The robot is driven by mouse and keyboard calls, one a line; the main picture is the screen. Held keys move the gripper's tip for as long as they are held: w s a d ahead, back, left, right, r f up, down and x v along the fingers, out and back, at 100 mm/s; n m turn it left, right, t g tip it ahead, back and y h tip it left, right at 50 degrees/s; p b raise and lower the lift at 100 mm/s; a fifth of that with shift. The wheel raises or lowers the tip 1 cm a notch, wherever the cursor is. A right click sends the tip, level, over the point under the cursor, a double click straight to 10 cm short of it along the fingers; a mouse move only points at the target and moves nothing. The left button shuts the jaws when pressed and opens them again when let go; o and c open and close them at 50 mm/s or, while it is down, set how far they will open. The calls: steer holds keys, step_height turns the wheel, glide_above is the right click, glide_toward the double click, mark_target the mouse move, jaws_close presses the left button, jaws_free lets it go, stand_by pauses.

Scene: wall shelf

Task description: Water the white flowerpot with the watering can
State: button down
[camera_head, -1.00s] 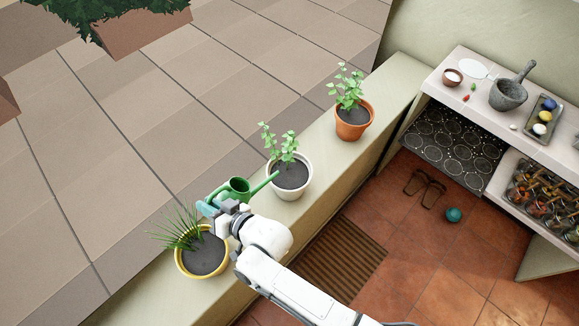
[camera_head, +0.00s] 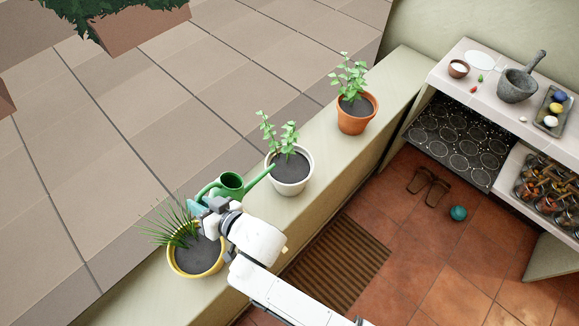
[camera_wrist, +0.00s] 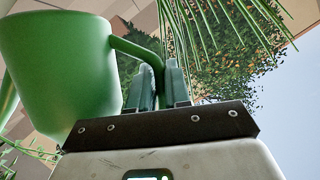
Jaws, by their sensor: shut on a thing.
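The green watering can (camera_head: 231,183) is held in the air between the yellow pot and the white pot. Its spout points right, with the tip near the left rim of the white flowerpot (camera_head: 291,187). The white pot stands upright on the ledge with dark soil and a leafy plant. My gripper (camera_head: 203,206) is shut on the can's handle, on its left side. In the wrist view the can's body (camera_wrist: 62,65) fills the left and its handle runs between the fingers (camera_wrist: 160,88). The can looks nearly upright. No water is seen.
A yellow pot (camera_head: 190,270) with a spiky plant stands on the ledge (camera_head: 325,165) beneath my gripper. A terracotta pot (camera_head: 354,120) stands farther along to the right. A shelf (camera_head: 472,75) with a mortar is at the right.

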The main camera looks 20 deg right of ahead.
steer(key=shift+f+b, duration=0.3)
steer(key=shift+b, duration=0.15)
steer(key=shift+a+b, duration=0.2)
steer(key=shift+b, duration=0.2)
steer(key=s+a+r+n+h+p, duration=0.1)
steer(key=a+r+n+h, duration=0.2)
steer(key=r, duration=0.3)
steer(key=shift+s+a+r+n, duration=0.2)
steer(key=shift+a+n, duration=0.2)
steer(key=shift+a, duration=0.35)
